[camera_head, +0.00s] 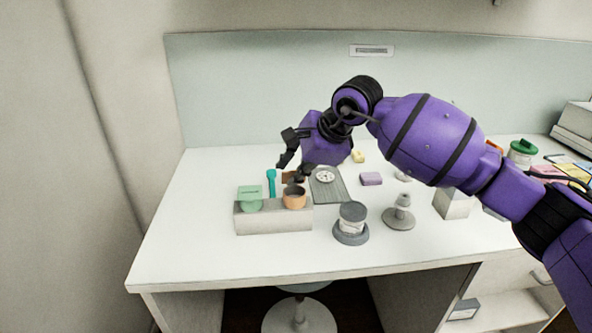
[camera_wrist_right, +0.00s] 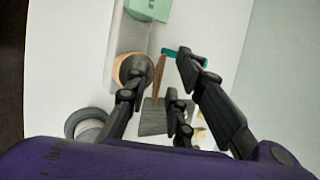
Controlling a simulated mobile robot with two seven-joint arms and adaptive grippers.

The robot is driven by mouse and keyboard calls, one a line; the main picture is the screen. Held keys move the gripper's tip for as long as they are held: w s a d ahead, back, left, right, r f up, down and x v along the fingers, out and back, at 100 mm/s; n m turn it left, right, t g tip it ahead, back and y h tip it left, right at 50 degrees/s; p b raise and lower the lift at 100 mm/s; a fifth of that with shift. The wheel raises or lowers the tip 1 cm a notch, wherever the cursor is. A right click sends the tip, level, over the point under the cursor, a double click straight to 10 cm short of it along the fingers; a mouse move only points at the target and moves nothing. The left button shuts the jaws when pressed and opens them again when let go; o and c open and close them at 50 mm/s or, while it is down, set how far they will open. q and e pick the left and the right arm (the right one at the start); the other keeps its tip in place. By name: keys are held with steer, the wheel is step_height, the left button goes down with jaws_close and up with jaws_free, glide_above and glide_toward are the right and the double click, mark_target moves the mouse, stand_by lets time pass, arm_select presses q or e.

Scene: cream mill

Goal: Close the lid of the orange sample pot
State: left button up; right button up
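The orange sample pot (camera_head: 294,200) sits at the right end of a pale grey block (camera_head: 272,222), with its mouth open. Its lid (camera_head: 289,177) stands up at the pot's far side, partly hidden by my gripper. In the right wrist view, the pot (camera_wrist_right: 128,68) is at upper left and its lid (camera_wrist_right: 158,76) shows nearly edge-on. My right gripper (camera_head: 291,168) is just behind and above the pot. Its fingers (camera_wrist_right: 160,82) are apart, with the lid showing between them in the wrist view; I cannot tell whether either touches it. My left gripper is not in view.
The table's left side is clear.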

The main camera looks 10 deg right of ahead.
steer(key=c, duration=0.5)
jaws_close()
steer(key=shift+s+f, duration=0.1)
steer(key=shift+s, duration=0.05)
